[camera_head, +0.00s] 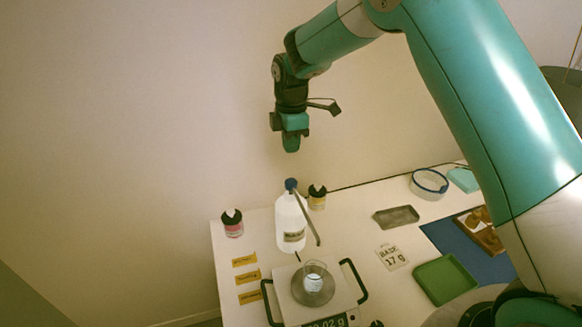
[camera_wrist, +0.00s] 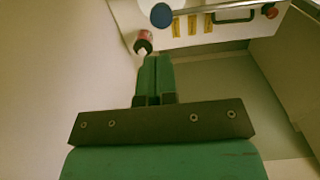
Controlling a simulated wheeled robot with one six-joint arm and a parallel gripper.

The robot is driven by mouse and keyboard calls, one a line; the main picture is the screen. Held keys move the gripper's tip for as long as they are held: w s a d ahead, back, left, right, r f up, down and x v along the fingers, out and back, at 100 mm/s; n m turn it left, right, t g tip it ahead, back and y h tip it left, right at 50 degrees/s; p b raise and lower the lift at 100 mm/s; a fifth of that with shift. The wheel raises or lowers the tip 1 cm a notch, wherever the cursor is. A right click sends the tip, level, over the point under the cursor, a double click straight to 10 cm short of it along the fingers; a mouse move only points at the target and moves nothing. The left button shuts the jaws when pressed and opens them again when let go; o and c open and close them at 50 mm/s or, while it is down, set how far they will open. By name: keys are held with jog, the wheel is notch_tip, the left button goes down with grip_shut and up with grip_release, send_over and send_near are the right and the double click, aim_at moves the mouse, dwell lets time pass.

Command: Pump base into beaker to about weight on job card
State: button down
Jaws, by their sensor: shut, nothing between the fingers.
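A white pump bottle (camera_head: 290,222) with a dark blue pump head (camera_head: 291,184) stands on the table; its long spout angles down to the right. The blue pump head (camera_wrist: 161,15) also shows at the top of the wrist view. A glass beaker (camera_head: 313,280) with pale contents sits on the round pan of the scale (camera_head: 335,297). The scale's display is partly cut off; its last part reads like "02 g". The job card (camera_head: 392,257) reads "BASE 17 g". My gripper (camera_head: 291,147) is shut and empty, above the pump head and apart from it; it also shows in the wrist view (camera_wrist: 155,65).
A pink-labelled jar (camera_head: 232,224) and a yellow-labelled jar (camera_head: 317,197) flank the bottle. Yellow labels (camera_head: 247,277) lie at left. A grey tray (camera_head: 396,216), a green tray (camera_head: 445,279) and a blue mat (camera_head: 465,249) lie to the right. Black handles flank the scale.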

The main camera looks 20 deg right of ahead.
jog(key=shift+r, duration=1.5)
jog(key=s+a+r+m+y+b, duration=0.2)
jog(key=s+m, duration=0.3)
jog(key=s, duration=1.2)
jog(key=s+a+r+m+y+b, duration=0.2)
jog(key=s+m, duration=0.4)
jog(key=s, duration=1.2)
jog(key=shift+a+r, duration=0.3)
jog(key=shift+r, duration=0.4)
